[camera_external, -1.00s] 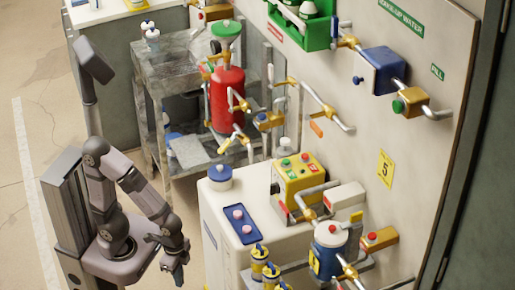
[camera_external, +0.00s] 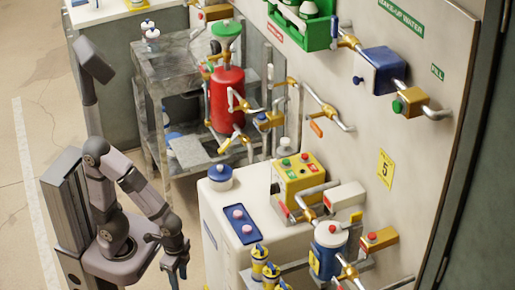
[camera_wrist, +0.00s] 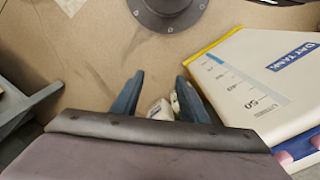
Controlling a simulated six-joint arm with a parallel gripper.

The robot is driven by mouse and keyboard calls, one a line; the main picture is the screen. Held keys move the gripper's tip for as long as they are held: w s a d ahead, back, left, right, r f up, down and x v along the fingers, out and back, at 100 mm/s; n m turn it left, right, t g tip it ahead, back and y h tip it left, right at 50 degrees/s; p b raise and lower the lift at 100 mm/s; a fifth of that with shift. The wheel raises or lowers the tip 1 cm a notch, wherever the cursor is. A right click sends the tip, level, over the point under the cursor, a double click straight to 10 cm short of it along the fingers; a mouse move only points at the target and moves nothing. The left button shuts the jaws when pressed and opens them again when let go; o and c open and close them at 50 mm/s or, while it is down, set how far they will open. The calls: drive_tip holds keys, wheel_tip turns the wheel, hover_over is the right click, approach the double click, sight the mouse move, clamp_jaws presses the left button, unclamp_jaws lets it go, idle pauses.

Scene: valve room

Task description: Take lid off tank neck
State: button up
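The white day tank (camera_external: 215,222) stands right of my arm in the external view. It also shows at the right of the wrist view (camera_wrist: 245,75), with a level scale and a blue label. A round blue lid with a pale knob (camera_external: 220,177) sits on its top at the back left corner and covers the neck. The lid is not seen in the wrist view. My gripper (camera_external: 176,272) hangs low left of the tank, apart from it and below the lid. Its two blue fingers (camera_wrist: 159,77) are spread with nothing held between them.
A blue plate with two pink knobs (camera_external: 241,222) lies on the tank top. A yellow button box (camera_external: 300,178), a blue canister (camera_external: 330,240) and pipes stand to its right. Small pale objects (camera_wrist: 160,108) show beyond my fingers.

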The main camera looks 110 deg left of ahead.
drive_tip(key=o, duration=1.2)
